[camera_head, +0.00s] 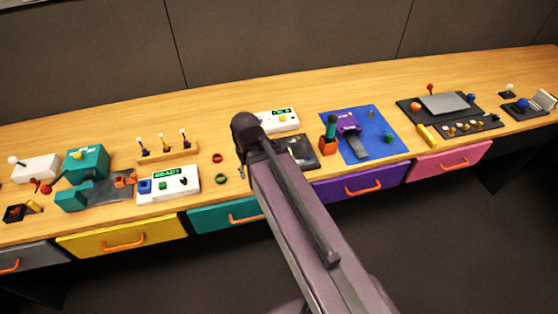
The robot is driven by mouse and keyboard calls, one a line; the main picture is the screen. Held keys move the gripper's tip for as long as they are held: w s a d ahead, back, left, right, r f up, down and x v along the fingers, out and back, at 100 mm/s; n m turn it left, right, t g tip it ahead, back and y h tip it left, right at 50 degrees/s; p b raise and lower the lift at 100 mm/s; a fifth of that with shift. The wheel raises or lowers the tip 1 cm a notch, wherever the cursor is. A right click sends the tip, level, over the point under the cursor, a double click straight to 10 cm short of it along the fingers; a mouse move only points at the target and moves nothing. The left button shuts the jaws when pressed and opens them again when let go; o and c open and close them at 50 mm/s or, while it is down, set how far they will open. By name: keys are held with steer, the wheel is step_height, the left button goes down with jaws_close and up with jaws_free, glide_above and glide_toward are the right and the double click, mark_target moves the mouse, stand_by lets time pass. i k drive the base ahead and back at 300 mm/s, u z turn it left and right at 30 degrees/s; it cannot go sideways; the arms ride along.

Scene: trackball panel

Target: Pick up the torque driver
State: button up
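A tool with a teal upright handle stands in an orange block (328,147) at the left edge of the blue mat (381,125); this looks like the torque driver (331,126), but it is small in the picture. My arm reaches from the bottom of the view to the middle of the bench. Its dark end is left of the tool and apart from it. My gripper is hidden or too small to make out at that end, so its fingers cannot be judged.
A purple fixture (347,124) stands on the mat, close right of the tool. A dark panel (300,152) lies to the left, partly behind my arm. A rack (167,153) of small upright tools stands further left. The bench's back strip (330,86) is clear.

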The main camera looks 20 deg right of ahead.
mark_target(332, 117)
steer(key=u, duration=0.05)
steer(key=k, duration=0.9)
steer(key=z, duration=0.35)
steer(key=i, duration=1)
steer(key=z, duration=0.5)
